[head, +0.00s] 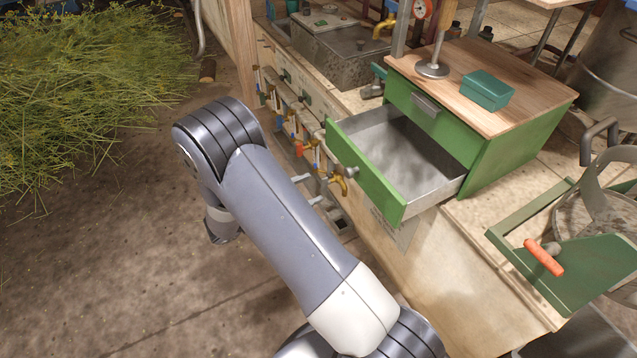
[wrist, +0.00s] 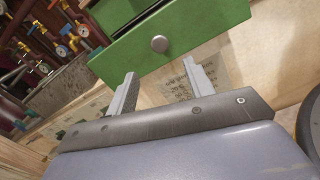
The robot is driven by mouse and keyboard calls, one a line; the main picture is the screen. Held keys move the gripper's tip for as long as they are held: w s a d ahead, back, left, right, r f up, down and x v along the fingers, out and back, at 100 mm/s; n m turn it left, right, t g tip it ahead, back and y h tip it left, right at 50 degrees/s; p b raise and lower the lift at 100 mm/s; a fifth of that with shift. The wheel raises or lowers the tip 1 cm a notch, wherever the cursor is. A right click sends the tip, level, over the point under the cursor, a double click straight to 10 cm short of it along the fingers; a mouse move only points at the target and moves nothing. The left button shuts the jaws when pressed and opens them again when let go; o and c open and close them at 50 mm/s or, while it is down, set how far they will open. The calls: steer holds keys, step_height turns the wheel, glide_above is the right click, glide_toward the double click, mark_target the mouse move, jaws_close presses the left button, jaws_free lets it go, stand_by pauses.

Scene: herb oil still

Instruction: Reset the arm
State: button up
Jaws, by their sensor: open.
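My gripper (wrist: 158,90) shows in the wrist view with its two fingers spread apart and nothing between them. It faces a green drawer front (wrist: 180,35) with a round metal knob (wrist: 159,44), and the fingertips look apart from the knob.
A teal box (head: 487,90) and a metal stand (head: 432,69) sit on the cabinet's wooden top. A green frame with an orange handle (head: 543,257) is at right.

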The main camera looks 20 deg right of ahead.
mark_target(346, 174)
steer(key=shift+a, duration=0.2)
steer(key=shift+d, duration=0.1)
steer(key=d, duration=0.4)
steer(key=w+d+b, duration=0.1)
steer(key=d, duration=0.7)
steer(key=shift+w, duration=0.3)
